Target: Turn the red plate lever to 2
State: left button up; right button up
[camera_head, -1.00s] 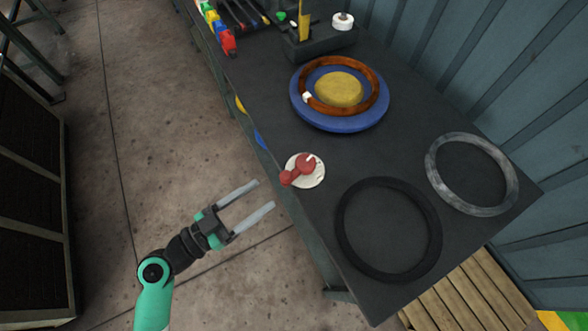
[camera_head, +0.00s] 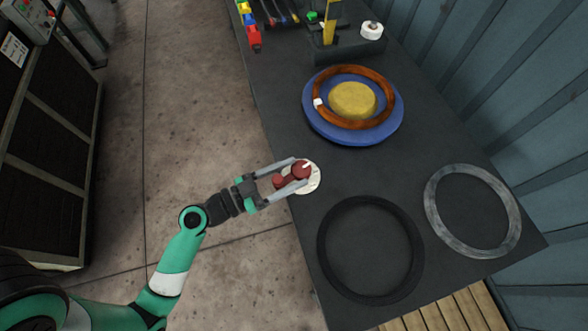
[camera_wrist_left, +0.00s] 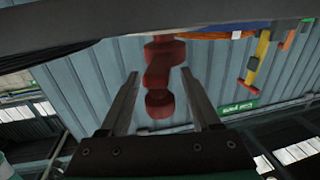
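The red lever (camera_head: 290,176) has a hub with a white pointer mark and a round knob toward the table's left edge. It sits on a round white dial plate (camera_head: 315,181); I cannot read its numbers. My left gripper (camera_head: 297,173) is open, with one finger on each side of the lever. In the left wrist view the red lever (camera_wrist_left: 159,78) hangs between the fingers of my left gripper (camera_wrist_left: 160,82), with a gap on both sides of the knob. My right gripper is not in view.
The dark table holds a blue disc (camera_head: 393,126) with a brown ring (camera_head: 383,90) and yellow centre (camera_head: 352,100) behind the lever. A black ring (camera_head: 325,250) and a grey ring (camera_head: 512,215) lie to the front right. Coloured blocks (camera_head: 250,22) line the far left edge.

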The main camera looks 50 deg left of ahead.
pick_arm(q)
grip_shut()
dwell(1.3)
